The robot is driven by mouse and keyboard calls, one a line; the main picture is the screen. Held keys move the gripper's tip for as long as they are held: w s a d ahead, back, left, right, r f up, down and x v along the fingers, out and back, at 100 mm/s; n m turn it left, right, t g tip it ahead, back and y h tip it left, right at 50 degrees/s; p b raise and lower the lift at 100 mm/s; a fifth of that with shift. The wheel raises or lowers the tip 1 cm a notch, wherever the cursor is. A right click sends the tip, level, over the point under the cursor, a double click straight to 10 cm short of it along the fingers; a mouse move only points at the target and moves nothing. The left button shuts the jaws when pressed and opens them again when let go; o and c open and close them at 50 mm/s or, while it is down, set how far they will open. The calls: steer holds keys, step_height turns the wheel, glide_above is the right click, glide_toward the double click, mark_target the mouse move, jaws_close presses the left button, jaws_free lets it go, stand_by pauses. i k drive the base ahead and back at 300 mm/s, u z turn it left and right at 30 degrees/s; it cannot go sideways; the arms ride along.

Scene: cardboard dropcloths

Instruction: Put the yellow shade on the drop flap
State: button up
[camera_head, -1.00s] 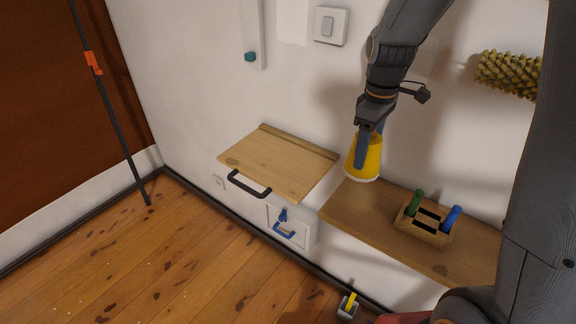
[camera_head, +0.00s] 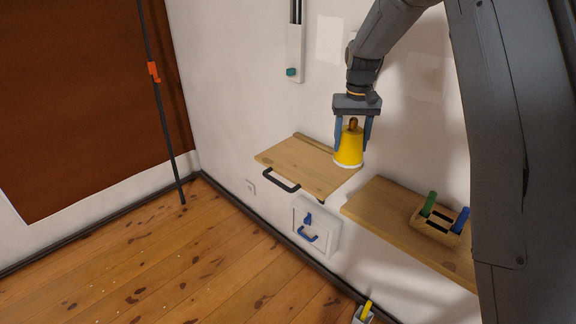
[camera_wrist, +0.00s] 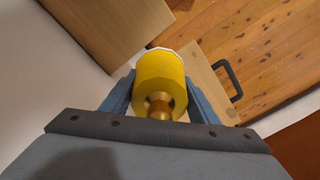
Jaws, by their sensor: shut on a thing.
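The yellow shade (camera_head: 349,148) is a small cone-like shade with a white lower rim and a brown knob on top. My gripper (camera_head: 353,136) is shut on it, one blue finger on each side, and holds it upright. In the head view it overlaps the right end of the drop flap (camera_head: 300,166), a wooden board on the wall with a black handle. Whether it touches the flap I cannot tell. In the wrist view the shade (camera_wrist: 161,78) sits between the fingers, and part of the flap (camera_wrist: 208,80) shows beside and beyond it.
A wooden shelf (camera_head: 391,217) is right of the flap, with a wooden caddy (camera_head: 437,228) holding green- and blue-handled tools. A white wall box (camera_head: 315,226) with a blue handle is below the flap. A black pole (camera_head: 162,110) stands at the left.

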mark_target(304, 162)
steer(key=u, duration=1.95)
steer(key=i, duration=0.9)
steer(key=z, duration=1.85)
